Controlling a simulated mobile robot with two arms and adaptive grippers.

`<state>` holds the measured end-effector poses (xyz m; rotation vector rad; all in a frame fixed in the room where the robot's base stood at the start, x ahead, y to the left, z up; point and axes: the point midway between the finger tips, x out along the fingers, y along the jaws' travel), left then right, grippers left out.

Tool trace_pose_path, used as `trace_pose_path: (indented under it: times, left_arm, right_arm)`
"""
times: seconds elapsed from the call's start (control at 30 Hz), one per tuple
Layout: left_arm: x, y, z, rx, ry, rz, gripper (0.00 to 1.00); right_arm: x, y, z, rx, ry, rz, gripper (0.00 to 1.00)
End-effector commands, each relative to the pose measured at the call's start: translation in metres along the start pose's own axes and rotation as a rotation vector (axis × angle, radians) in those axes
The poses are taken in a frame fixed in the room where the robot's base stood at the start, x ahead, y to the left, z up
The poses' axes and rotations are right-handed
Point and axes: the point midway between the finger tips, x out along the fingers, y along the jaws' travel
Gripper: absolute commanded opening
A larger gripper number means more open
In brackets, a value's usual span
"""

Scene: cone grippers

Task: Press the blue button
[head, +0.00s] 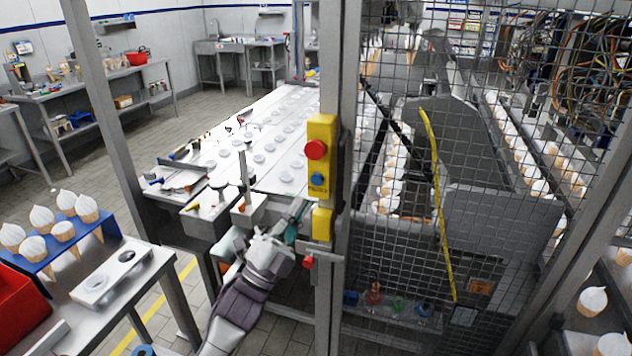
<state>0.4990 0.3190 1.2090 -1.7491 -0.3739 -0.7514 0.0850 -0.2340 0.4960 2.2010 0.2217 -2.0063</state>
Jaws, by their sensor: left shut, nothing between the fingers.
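The blue button (319,179) sits on a yellow control box (323,131) fixed to a grey post, below a larger red button (316,149). My left gripper (297,212) is shut and empty. Its fingertips are in front of the post, to the lower left of the blue button and apart from it in the picture. The exact depth gap cannot be told. My right gripper does not show.
The grey post (338,60) and wire mesh fence (400,150) stand right of my left arm. A metal work table (210,215) with scattered tools lies behind. A blue cone rack (85,238) and red bin (20,310) are at lower left.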

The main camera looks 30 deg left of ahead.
Motion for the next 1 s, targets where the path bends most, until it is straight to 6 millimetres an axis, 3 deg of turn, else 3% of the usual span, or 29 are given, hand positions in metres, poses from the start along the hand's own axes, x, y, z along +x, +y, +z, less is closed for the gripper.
trace_pose_path:
  times: [0.4, 1.0]
  left_arm:
    - [0.035, 0.027, 0.026, 0.0, 0.0, 0.0, 0.0]
    - [0.04, 0.03, 0.029, -0.001, -0.001, 0.001, 0.0]
  right_arm:
    - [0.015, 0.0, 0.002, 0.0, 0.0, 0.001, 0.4]
    - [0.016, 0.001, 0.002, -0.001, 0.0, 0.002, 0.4]
